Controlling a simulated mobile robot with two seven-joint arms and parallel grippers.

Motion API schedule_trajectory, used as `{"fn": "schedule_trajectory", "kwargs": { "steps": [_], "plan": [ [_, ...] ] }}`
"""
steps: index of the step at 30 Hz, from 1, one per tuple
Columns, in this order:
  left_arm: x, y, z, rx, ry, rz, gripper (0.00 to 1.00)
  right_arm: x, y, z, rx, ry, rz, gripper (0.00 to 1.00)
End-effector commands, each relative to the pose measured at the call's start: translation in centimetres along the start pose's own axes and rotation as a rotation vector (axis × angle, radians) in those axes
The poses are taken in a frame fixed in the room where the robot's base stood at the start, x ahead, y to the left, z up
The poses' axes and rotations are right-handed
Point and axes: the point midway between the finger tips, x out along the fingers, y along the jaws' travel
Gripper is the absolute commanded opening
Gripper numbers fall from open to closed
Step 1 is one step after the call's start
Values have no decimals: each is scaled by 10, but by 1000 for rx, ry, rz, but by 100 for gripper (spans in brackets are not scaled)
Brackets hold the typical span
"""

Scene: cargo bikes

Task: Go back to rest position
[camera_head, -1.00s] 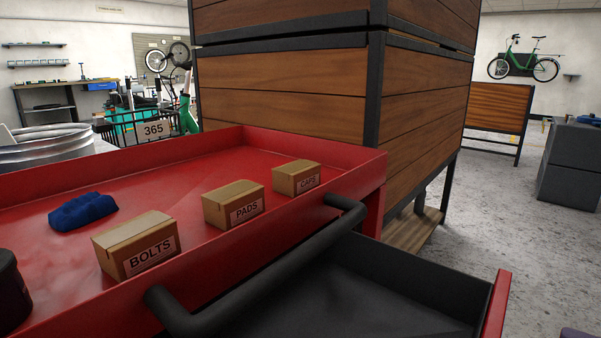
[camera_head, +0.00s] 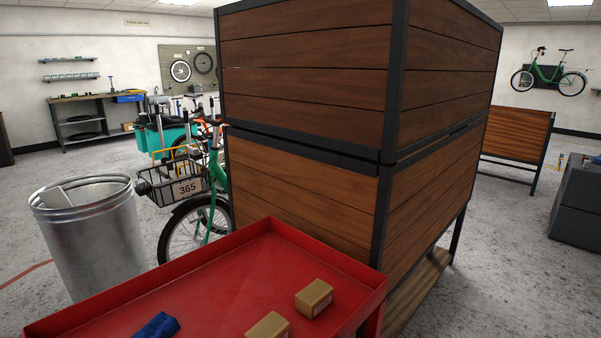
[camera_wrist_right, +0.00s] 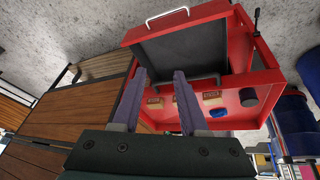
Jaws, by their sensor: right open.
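My right gripper (camera_wrist_right: 160,75) shows in the right wrist view with its two purple-grey fingers apart and nothing between them. Beyond the fingers is the red tool cart (camera_wrist_right: 262,79), with its dark drawer (camera_wrist_right: 180,55) pulled out. Small brown boxes (camera_wrist_right: 212,97), a blue cloth (camera_wrist_right: 219,113) and a black cylinder (camera_wrist_right: 249,97) are on the cart. In the head view the cart (camera_head: 225,270) shows at the bottom, with two boxes and part of the blue cloth (camera_head: 158,326). Neither gripper shows in the head view. My left gripper is not seen.
A tall wooden panel box (camera_head: 310,90) stands just behind the cart. A metal bin (camera_head: 90,235) and a green bike (camera_head: 205,215) with a basket marked 365 are to the left. Grey blocks (camera_head: 578,205) stand at the right. Open floor lies between them and the wooden box.

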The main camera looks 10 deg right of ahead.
Motion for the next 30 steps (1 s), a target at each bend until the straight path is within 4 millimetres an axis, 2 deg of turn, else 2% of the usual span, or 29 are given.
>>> {"fn": "schedule_trajectory", "kwargs": {
  "steps": [1, 2, 5, 11, 24, 27, 30],
  "plan": [
    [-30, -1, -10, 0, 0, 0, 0, -38, -11, -7, 31, -43, -49, 43],
    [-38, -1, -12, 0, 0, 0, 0, -52, -19, -6, 48, -76, -77, 43],
    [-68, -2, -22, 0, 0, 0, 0, -78, -12, -16, 43, -79, -67, 43],
    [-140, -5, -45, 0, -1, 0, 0, -147, -4, -44, 40, -80, -64, 43],
    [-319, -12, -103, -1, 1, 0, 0, -320, 17, -114, 39, -80, -62, 43],
    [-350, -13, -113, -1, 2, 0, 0, -349, 20, -126, 39, -80, -62, 43],
    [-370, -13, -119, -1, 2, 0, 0, -369, 22, -134, 39, -80, -62, 43]
  ]
}}
